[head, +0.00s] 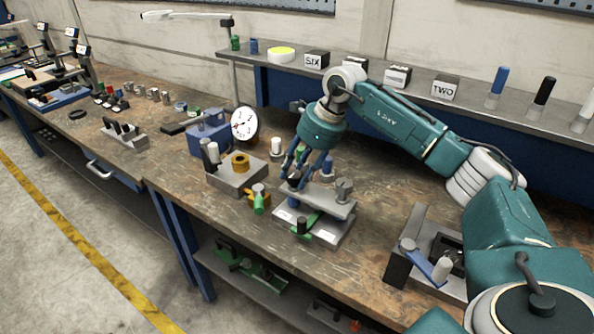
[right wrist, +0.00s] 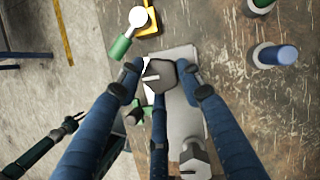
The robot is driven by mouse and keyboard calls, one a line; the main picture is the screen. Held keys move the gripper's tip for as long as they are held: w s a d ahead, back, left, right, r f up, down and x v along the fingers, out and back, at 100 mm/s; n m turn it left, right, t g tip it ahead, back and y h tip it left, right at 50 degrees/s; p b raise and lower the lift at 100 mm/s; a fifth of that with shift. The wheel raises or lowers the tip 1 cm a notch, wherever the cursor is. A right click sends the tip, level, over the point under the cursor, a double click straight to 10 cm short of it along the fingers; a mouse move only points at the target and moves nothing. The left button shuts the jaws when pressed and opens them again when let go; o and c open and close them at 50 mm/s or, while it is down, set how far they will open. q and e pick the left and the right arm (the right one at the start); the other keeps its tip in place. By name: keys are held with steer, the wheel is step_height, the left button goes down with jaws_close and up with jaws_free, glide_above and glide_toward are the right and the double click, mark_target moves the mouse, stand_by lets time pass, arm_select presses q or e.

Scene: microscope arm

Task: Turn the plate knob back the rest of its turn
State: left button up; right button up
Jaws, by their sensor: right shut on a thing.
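The plate knob (right wrist: 159,76) is a dark, faceted knob with a pale line on its top. It stands on a grey metal plate (right wrist: 184,118), which also shows in the head view (head: 322,203). My right gripper (head: 294,186) points down at the left end of this plate. Its blue fingers (right wrist: 160,80) are shut around the knob in the right wrist view. In the head view the fingers largely hide the knob. A second, grey knob (head: 343,188) stands on the plate's right end. My left gripper (right wrist: 70,124) seems to show small and dark at lower left in the right wrist view.
A green-handled yellow fixture (head: 259,200) stands just left of the plate. A grey block with a brass ring (head: 240,162) and a white dial (head: 244,123) are farther left. A blue-levered fixture (head: 430,262) stands to the right. The bench front edge is close.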

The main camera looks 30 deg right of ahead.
arm_select(q)
steer(key=shift+w, duration=0.2)
arm_select(e)
steer(key=shift+w+r, duration=0.2)
steer(key=shift+r, duration=0.05)
steer(key=o, duration=1.1)
arm_select(q)
steer(key=shift+w, duration=0.1)
arm_select(e)
steer(key=shift+f, duration=0.1)
arm_select(q)
steer(key=shift+a, duration=0.15)
arm_select(e)
steer(key=v, duration=1.2)
